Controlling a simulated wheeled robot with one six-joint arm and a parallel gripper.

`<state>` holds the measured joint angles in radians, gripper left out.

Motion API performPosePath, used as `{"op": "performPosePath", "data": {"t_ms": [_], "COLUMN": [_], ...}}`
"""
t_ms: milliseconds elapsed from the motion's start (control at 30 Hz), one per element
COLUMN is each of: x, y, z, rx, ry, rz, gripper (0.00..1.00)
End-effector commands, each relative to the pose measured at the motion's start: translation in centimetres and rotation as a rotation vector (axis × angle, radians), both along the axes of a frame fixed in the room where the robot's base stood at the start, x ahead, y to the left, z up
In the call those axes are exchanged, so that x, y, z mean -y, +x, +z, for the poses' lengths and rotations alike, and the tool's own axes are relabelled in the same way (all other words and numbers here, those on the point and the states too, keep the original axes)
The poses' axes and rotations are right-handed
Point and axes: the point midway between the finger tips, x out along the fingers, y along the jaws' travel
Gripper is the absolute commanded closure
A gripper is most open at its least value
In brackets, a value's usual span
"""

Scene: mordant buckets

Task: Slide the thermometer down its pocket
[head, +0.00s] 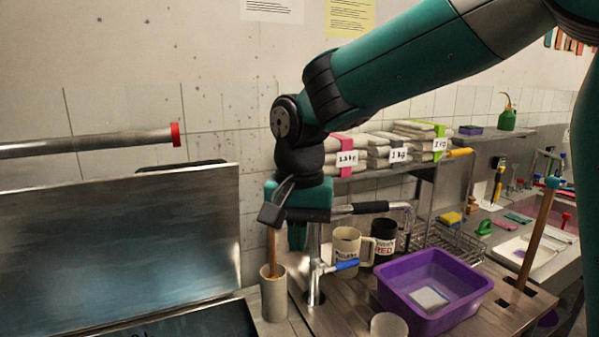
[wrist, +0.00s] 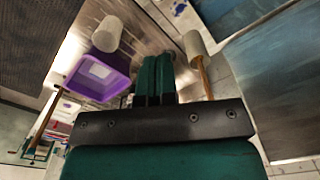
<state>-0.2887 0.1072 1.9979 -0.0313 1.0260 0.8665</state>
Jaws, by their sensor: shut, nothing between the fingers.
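A thin brown wooden rod (head: 271,243) stands nearly upright in a pale cylindrical holder (head: 273,297) on the counter. I take them for the thermometer and its pocket, but no scale is readable. The rod's upper end is hidden behind my wrist in the head view. My gripper (head: 298,238) points down just right of the rod, shut and empty. In the wrist view, the shut fingers (wrist: 155,60) show left of the rod (wrist: 206,78), with a gap between them. The holder (wrist: 197,44) lies beyond the fingertips there.
A tap with a blue lever (head: 343,266), a cream mug (head: 347,249) and a dark mug (head: 384,240) stand to the right. A purple basin (head: 440,312) sits farther right, with a pale cup (head: 388,326) before it. A metal lid (head: 120,240) stands at left.

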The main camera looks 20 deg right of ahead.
Motion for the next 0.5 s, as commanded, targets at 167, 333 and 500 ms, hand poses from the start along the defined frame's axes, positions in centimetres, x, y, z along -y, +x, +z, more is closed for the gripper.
{"op": "performPosePath", "data": {"t_ms": [167,333,500], "x": [0.4,0.5,0.5], "y": [1.0,1.1,1.0], "z": [1.3,-0.1,-2.3], "rx": [-0.007,-0.007,-0.007], "ry": [-0.018,-0.02,-0.019], "rz": [-0.09,-0.096,-0.095], "gripper": [1.0,1.0,1.0]}}
